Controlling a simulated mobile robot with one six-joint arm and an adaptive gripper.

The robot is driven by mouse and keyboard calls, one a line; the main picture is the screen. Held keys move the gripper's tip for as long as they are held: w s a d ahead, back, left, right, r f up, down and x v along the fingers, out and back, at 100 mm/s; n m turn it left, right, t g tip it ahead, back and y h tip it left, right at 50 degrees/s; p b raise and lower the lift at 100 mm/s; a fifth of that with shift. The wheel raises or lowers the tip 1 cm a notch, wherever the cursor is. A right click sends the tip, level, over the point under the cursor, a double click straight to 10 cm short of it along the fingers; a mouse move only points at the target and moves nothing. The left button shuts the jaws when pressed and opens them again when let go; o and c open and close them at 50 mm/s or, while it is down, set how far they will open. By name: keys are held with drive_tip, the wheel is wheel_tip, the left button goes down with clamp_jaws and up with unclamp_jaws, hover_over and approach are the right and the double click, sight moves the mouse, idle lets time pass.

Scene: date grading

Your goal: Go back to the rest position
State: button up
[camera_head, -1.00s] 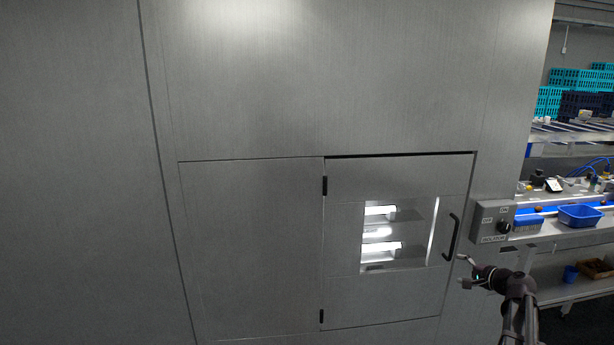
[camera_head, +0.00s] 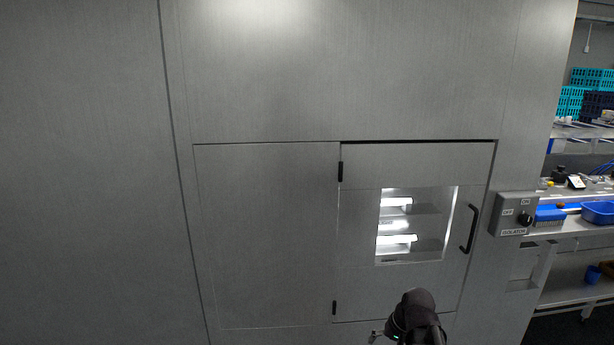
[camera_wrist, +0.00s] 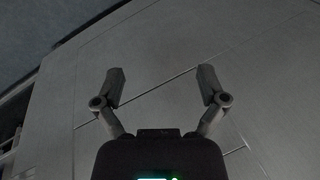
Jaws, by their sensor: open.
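My gripper (camera_wrist: 160,82) shows in the wrist view with its two fingers spread wide and nothing between them. Behind the fingers is grey panel wall with thin seams. In the head view my gripper (camera_head: 376,337) is at the bottom edge, below the closed cabinet door (camera_head: 360,225); only a fingertip shows beside my dark wrist, and the rest is hidden or cut off. It is apart from the black door handle (camera_head: 470,229).
The door has a lit window (camera_head: 412,224). A grey isolator switch box (camera_head: 514,214) is on the wall to its right. Farther right are a bench with blue bins (camera_head: 598,212) and a shelf with teal crates (camera_head: 592,78). The wall at left is plain.

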drive_tip(key=s+a+f+n+g+h+b, duration=0.1)
drive_tip(key=s+a+f+n+g+h, duration=0.1)
drive_tip(key=s, duration=0.5)
drive_tip(key=shift+s+a+f+n+h, duration=0.35)
drive_tip(key=shift+a+h, duration=0.25)
drive_tip(key=shift+a, duration=0.3)
drive_tip(key=shift+w, duration=0.15)
